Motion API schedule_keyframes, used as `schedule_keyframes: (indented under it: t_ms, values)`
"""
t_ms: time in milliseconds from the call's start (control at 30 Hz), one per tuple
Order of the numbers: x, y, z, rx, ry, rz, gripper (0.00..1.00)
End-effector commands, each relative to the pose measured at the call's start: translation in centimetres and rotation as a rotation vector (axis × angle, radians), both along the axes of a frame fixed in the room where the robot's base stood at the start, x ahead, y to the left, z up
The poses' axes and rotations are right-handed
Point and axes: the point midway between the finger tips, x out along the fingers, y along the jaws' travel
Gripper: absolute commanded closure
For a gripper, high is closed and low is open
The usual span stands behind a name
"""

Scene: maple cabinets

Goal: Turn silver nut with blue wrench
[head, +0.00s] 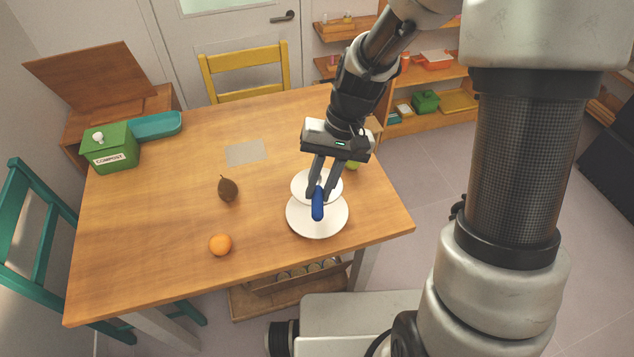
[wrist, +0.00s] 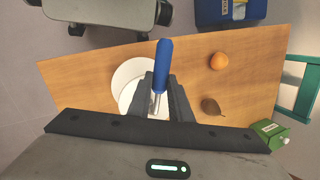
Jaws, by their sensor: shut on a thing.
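My gripper (head: 317,190) is over the right part of the wooden table, shut on a blue-handled tool (head: 318,205). In the wrist view, the tool (wrist: 163,65) has a thick blue handle pointing away from the jaws and a silver shaft between the fingers (wrist: 158,100). Its far end is hidden, so I cannot tell whether it is a wrench. It is above two white plates, a nearer one (head: 317,228) and one behind it (head: 301,183). I see no silver nut in either view.
A green item (head: 353,165) is partly hidden behind my gripper. The table's left front is clear.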

Motion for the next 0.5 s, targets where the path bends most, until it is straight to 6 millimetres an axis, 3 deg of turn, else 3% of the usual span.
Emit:
schedule_keyframes:
  t_ms: [500]
  values:
    - [0.11,-0.74,0.09,0.000,0.001,0.137,1.00]
